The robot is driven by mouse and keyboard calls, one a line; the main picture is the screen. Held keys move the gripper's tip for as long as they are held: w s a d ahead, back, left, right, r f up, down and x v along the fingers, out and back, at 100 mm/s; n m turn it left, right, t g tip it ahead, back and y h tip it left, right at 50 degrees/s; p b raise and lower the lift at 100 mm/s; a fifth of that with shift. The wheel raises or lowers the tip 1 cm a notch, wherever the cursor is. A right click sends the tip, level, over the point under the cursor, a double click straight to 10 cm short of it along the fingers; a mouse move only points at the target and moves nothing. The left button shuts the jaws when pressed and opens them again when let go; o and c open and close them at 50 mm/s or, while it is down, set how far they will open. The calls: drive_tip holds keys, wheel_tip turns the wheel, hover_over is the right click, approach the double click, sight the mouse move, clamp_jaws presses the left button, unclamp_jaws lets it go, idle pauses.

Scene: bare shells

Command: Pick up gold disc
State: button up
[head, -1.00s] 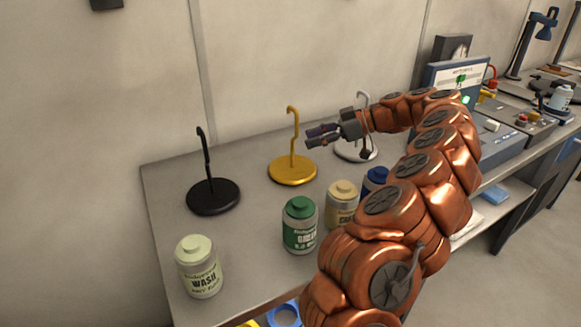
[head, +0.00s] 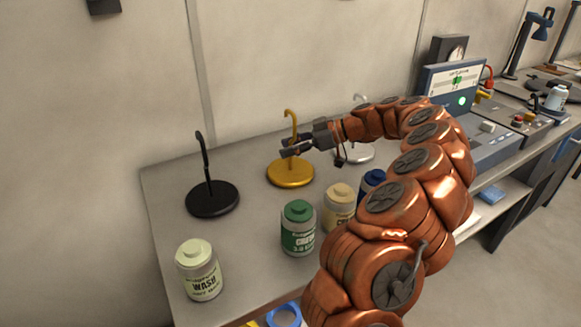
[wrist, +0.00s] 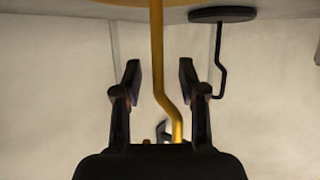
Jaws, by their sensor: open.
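The gold disc (head: 290,174) lies on the bench top with a hooked gold rod rising from its middle. My gripper (head: 287,148) is above the disc with its fingers at the rod. In the wrist view the gold rod (wrist: 158,60) runs between the two open fingers of my gripper (wrist: 159,78), with a gap visible on both sides. The gold disc's edge (wrist: 150,2) shows at the top of that upside-down view. My gripper hides part of the rod in the head view.
A black disc with a hooked rod (head: 212,199) stands to the left, and a silver one (head: 354,150) is partly behind my arm. Green (head: 298,230), cream (head: 339,208), blue (head: 372,184) and pale WASH (head: 199,270) bottles stand in front. The wall is close behind.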

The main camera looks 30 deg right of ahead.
clamp_jaws()
idle(0.6)
